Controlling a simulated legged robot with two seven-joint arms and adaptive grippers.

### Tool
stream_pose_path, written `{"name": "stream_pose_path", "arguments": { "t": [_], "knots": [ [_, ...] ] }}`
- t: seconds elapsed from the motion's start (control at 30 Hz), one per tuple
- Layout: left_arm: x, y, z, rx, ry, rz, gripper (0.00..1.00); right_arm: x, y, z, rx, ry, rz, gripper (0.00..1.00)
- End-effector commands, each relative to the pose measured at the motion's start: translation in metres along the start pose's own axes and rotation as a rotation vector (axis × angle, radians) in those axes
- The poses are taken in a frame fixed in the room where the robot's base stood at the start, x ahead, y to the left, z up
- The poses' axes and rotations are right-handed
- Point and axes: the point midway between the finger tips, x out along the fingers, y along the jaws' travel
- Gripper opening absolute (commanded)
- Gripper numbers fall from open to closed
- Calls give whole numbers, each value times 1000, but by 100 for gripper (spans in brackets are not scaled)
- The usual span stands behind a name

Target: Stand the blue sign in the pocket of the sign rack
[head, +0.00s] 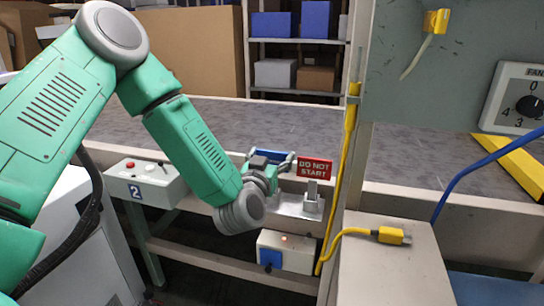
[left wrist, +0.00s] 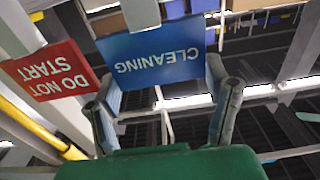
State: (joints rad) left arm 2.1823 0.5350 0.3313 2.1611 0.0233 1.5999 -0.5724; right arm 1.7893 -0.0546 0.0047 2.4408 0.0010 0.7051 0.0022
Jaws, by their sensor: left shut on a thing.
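The blue sign (left wrist: 155,55), lettered CLEANING, is between the fingers of my left gripper (left wrist: 160,82) in the left wrist view, where its text appears upside down. In the head view only a strip of the blue sign (head: 270,154) shows above my left gripper (head: 270,165), which is shut on it. The sign rack (head: 297,206) is a pale metal piece on the conveyor's front edge, just right of and below the gripper. A red DO NOT START sign (head: 314,168) stands upright on the rack. The gripper hides part of the rack, and I cannot make out the pocket. My right gripper is not in view.
A control box (head: 145,182) marked 2 is left of the gripper. A box with a blue cover (head: 286,252) hangs below the rack. A post with a yellow cable (head: 348,150) rises close to the red sign's right. The grey belt (head: 220,120) behind is clear.

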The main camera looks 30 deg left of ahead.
Motion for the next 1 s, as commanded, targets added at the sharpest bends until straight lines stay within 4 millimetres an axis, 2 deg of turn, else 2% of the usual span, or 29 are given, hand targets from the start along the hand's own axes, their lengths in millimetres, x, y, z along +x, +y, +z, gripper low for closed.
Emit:
{"name": "stream_pose_path", "arguments": {
  "t": [0.17,0.2,0.27,0.53,0.67,0.77,1.0],
  "knots": [
    [0,0,5,0,1,0,21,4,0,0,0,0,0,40],
    [0,0,5,0,1,0,77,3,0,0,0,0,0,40],
    [0,0,4,0,1,0,95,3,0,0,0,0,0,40],
    [-1,0,5,0,0,0,95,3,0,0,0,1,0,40],
    [-9,0,5,0,-1,1,95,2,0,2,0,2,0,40],
    [-26,1,6,0,-3,4,95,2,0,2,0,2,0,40],
    [-77,1,7,0,-5,4,95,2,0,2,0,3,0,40]
  ]
}}
